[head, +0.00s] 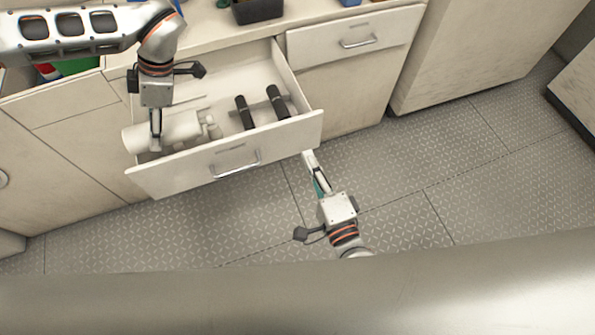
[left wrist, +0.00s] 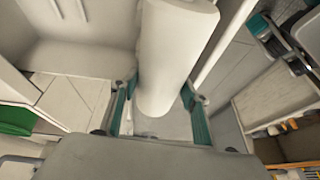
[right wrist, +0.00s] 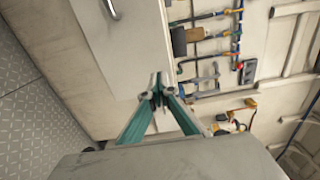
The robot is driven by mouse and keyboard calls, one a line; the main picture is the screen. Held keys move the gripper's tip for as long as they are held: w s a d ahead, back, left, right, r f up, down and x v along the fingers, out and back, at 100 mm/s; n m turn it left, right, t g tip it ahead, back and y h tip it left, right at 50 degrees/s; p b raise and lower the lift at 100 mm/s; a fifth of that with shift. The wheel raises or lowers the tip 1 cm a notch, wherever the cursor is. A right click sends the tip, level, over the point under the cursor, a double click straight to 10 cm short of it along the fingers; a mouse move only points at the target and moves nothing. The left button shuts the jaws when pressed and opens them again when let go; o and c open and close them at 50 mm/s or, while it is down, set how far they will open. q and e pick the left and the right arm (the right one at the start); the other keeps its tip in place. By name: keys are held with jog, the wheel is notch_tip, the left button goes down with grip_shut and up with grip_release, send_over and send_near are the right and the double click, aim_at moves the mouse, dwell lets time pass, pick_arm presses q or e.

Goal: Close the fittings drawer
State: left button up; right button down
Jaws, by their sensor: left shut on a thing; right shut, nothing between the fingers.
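The fittings drawer (head: 175,181) stands pulled out from the cabinet, with its silver bar handle (head: 236,164) on the front panel. Inside lie a white cylinder (head: 178,130) at the left and two black cylindrical items (head: 278,103) at the right. My left gripper (head: 155,147) reaches down into the drawer's left end and is shut on the white cylinder, which shows large between its fingers in the left wrist view (left wrist: 172,50). My right gripper (head: 309,156) is shut and empty by the right end of the drawer front; whether it touches the panel I cannot tell.
A closed drawer (head: 400,32) with its own handle sits to the right. A dark bin (head: 257,10) stands on the countertop. The patterned floor (head: 400,180) in front is clear. Tools (right wrist: 210,60) hang on a wall in the right wrist view.

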aim_at(295, 127)
pick_arm(q)
jog(key=shift+f, duration=0.2)
pick_arm(e)
jog(key=x, duration=0.7)
jog(key=shift+w+f, duration=0.1)
pick_arm(q)
jog(key=shift+a+r, duration=0.1)
pick_arm(e)
jog(key=shift+w, duration=0.15)
